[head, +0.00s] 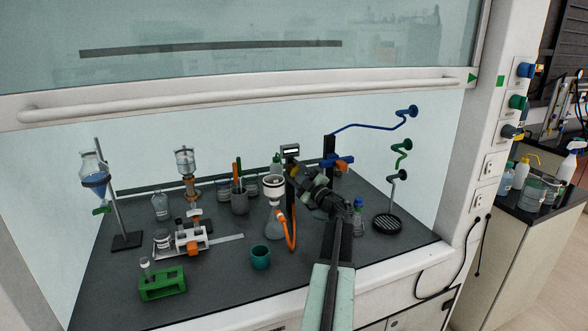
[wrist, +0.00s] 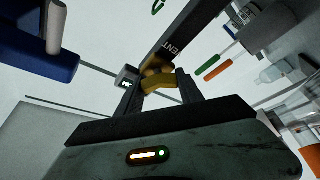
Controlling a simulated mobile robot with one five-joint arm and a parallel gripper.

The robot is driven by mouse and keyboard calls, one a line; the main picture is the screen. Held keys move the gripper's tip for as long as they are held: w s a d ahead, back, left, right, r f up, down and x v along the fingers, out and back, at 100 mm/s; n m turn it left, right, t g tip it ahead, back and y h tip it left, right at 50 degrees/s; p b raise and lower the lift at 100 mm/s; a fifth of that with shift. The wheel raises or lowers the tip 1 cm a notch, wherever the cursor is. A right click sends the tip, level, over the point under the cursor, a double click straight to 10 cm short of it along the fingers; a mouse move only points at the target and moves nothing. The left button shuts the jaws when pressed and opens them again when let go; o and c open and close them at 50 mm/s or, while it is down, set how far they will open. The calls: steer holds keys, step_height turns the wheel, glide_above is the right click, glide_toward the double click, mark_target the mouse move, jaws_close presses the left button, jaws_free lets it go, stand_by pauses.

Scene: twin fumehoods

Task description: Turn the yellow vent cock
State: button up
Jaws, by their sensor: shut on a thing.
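The yellow vent cock (wrist: 160,84) sits between the two dark fingers of my gripper (wrist: 157,82) in the wrist view. The fingers are shut on it, one on each side. The cock is on a dark post (wrist: 182,38) lettered "VENT", and it looks turned at a slant in the picture. In the head view my gripper (head: 298,174) reaches in over the bench from the front, near the middle of the hood. The cock is hidden there behind my gripper and arm.
A white funnel flask (head: 274,222) with an orange hose stands close left of my arm. A teal beaker (head: 260,258) is in front. The raised sash (head: 240,97) spans above. The front right bench is clear.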

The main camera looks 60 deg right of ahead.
steer(key=n+y+p, duration=0.1)
steer(key=n, duration=0.1)
steer(key=n+p, duration=0.1)
steer(key=n, duration=0.1)
steer(key=shift+r+n+g+y+p, duration=0.15)
steer(key=shift+n+g+y+p, duration=0.2)
steer(key=shift+n+g+y, duration=0.05)
steer(key=shift+f+n+g+y+p, duration=0.25)
steer(key=shift+n+g+p, duration=0.4)
steer(key=shift+n, duration=0.65)
steer(key=o, duration=1.4)
steer(key=v, duration=0.7)
steer(key=shift+s+a+f, duration=0.15)
steer(key=shift+s+f, duration=0.05)
steer(key=shift+s, duration=0.15)
